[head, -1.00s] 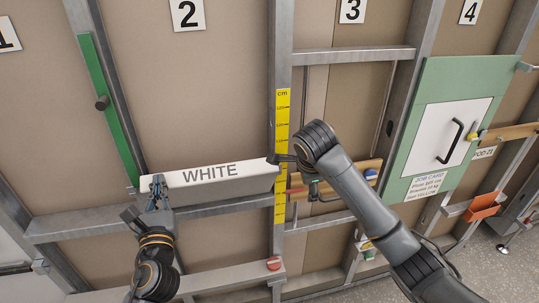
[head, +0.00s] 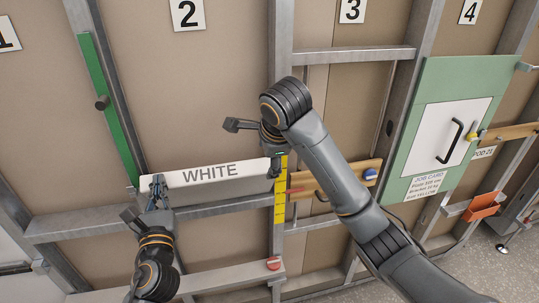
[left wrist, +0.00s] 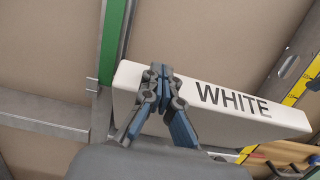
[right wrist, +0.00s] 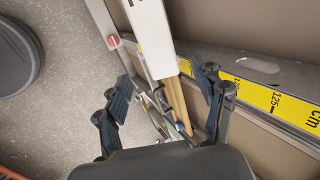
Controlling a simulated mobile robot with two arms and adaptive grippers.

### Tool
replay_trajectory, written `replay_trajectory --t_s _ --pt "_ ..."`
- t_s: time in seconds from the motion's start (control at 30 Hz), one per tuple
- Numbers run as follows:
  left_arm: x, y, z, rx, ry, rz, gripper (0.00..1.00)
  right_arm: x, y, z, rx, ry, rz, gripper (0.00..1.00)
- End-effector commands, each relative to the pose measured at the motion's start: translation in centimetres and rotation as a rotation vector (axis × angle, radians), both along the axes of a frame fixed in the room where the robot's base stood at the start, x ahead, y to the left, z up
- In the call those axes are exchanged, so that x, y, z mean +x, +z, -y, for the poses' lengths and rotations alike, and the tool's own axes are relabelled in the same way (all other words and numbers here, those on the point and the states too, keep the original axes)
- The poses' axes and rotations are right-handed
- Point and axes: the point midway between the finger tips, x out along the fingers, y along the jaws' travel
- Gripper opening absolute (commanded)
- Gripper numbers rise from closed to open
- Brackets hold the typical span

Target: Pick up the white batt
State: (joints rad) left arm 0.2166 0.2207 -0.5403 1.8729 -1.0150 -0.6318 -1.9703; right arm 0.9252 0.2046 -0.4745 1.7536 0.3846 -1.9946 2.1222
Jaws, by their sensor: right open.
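The white batt (head: 220,172), a long white bar marked WHITE, lies along the rail below sign 2. It also shows in the left wrist view (left wrist: 230,100), and its end shows at the top of the right wrist view (right wrist: 150,35). My left gripper (head: 156,180) is at the batt's left end. Its fingertips (left wrist: 160,72) are together in front of the batt; I cannot tell whether they pinch any of it. My right gripper (head: 254,146) is open by the batt's right end. In its wrist view, the batt's end appears between the spread fingers (right wrist: 167,80).
A yellow cm scale (head: 280,205) runs up the metal post beside the batt's right end. A wooden piece (head: 335,178) lies to its right. A green strip (head: 95,90) is upper left. A green-framed panel (head: 430,80) with a handle stands at the right.

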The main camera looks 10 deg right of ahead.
Motion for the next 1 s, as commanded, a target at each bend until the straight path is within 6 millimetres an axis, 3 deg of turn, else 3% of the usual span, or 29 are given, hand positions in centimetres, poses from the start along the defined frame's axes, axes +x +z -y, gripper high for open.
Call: replay_trajectory --t_s 0.03,0.5,0.7,1.0 --pt "0.0 -1.3 0.0 0.001 0.001 -0.024 0.00 0.2 -0.7 -0.2 0.005 0.001 -0.005 0.69" --pt "0.0 -1.2 0.0 0.001 0.002 -0.024 0.00 4.4 -7.9 0.1 -0.004 -0.003 -0.006 0.69" --pt "0.0 -1.2 0.0 0.001 0.002 -0.024 0.00 5.5 -9.5 0.0 -0.002 -0.001 -0.004 0.69" --pt "0.0 -1.3 0.0 0.001 0.002 -0.024 0.00 5.7 -9.8 0.0 -0.002 -0.001 -0.003 0.69"
